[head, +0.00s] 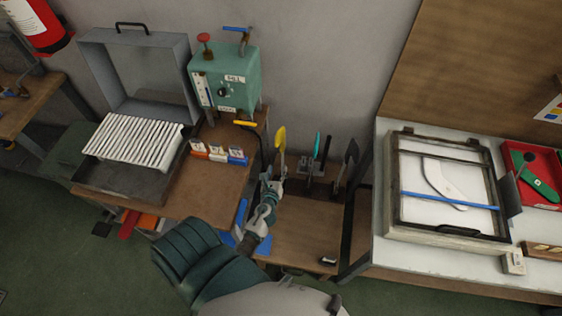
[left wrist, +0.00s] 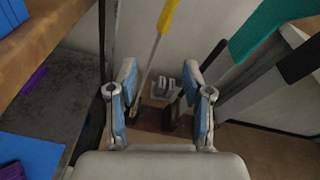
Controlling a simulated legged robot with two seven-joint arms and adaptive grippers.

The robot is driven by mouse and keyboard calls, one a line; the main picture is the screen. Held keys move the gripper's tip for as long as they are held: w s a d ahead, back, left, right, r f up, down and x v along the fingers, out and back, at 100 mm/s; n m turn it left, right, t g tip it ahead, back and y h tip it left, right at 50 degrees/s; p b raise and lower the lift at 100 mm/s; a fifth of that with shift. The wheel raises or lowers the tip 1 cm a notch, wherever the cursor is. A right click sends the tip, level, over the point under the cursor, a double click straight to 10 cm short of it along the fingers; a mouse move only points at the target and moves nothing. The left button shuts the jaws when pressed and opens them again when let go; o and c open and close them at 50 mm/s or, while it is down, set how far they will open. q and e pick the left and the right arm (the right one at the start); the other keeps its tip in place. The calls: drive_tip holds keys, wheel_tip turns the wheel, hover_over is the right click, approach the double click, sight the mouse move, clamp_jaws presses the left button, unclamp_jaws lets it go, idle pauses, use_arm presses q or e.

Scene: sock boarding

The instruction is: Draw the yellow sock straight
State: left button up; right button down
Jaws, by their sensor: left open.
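The yellow sock (head: 281,139) stands upright on a thin form at the back of the low wooden bench. In the left wrist view its lower part (left wrist: 168,15) shows at the top edge, above a pale rod that runs down between the fingers. My left gripper (head: 272,184) is open, just below and in front of the sock. In the left wrist view its two blue-padded fingers (left wrist: 170,75) are apart with nothing clamped. Whether they touch the rod I cannot tell. My right gripper is not in view.
A teal piece (head: 316,144) and a dark form (head: 349,158) stand right of the sock. A green control box (head: 224,78) and an open steamer-like case (head: 139,77) stand left. A framed press (head: 447,185) lies on the right table.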

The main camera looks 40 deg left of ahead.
sight(282, 146)
use_arm(q)
drive_tip(key=w+a+m, duration=0.1)
drive_tip(key=w, duration=0.2)
drive_tip(key=w+a+r+m, duration=0.1)
drive_tip(key=w+a, duration=0.1)
drive_tip(key=w, duration=0.1)
drive_tip(key=w+a+r+m+t, duration=0.1)
drive_tip(key=w+a, duration=0.1)
drive_tip(key=w, duration=0.1)
drive_tip(key=shift+w+a+b, duration=0.1)
drive_tip(key=shift+a+b, duration=0.05)
drive_tip(key=shift+b, duration=0.2)
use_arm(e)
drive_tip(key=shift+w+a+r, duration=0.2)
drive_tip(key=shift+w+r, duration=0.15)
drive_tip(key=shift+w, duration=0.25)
use_arm(q)
drive_tip(key=shift+r+m, duration=0.1)
drive_tip(key=shift+m, duration=0.2)
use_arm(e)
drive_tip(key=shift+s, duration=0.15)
use_arm(q)
clamp_jaws()
drive_tip(key=shift+f, duration=0.25)
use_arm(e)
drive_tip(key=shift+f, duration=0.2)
use_arm(q)
unclamp_jaws()
